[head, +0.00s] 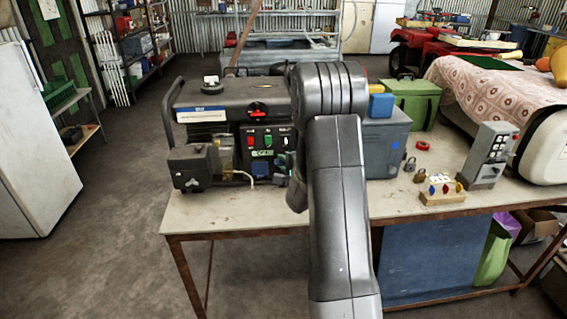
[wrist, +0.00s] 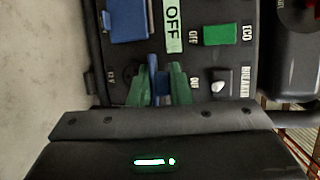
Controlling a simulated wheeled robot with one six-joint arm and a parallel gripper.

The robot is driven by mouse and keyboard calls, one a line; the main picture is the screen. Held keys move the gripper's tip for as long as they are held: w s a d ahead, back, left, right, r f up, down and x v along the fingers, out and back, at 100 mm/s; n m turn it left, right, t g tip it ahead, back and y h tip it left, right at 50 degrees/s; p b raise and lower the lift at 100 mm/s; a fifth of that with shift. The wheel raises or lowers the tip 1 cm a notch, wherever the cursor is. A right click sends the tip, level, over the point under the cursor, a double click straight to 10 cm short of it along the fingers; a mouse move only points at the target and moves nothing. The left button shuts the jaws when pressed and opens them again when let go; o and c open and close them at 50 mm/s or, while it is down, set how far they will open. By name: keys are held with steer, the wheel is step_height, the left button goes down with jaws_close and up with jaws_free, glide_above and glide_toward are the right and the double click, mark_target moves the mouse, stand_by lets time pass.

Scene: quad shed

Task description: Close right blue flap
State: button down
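The generator's dark front panel (wrist: 195,50) fills the upper part of the wrist view, which is turned on its side. One blue flap (wrist: 128,22) lies against the panel at the top. Another blue piece (wrist: 155,82), probably the right blue flap seen edge-on, stands out between the green fingertips of my gripper (wrist: 159,84). The fingers are close together on either side of it; whether they press on it I cannot tell. In the head view a blue flap (head: 262,168) shows low on the panel, and my arm hides what is right of it.
The generator (head: 232,120) stands on the workbench (head: 240,212). A grey box (head: 386,138) is behind my arm. Padlocks (head: 410,164), a small block with coloured parts (head: 441,190) and a grey control box (head: 488,155) are to the right. The bench's front left is clear.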

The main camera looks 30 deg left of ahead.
mark_target(277, 161)
steer(key=shift+b, duration=0.5)
steer(key=b, duration=0.3)
steer(key=f+t+y+b, duration=0.1)
steer(key=b, duration=0.2)
steer(key=shift+s+f+n, duration=0.1)
steer(key=shift+f+n, duration=0.2)
steer(key=shift+n, duration=0.1)
steer(key=f+n+t+y+b, duration=0.1)
steer(key=y+b, duration=0.1)
steer(key=b, duration=0.5)
steer(key=n+t+y+b, duration=0.1)
steer(key=y+b, duration=0.1)
steer(key=b, duration=0.6)
steer(key=shift+d+f+t, duration=0.1)
steer(key=shift+f+t, duration=0.2)
steer(key=shift+f, duration=0.05)
steer(key=shift+r+y+b, duration=0.15)
steer(key=shift+y+b, duration=0.35)
steer(key=shift+b, duration=0.6)
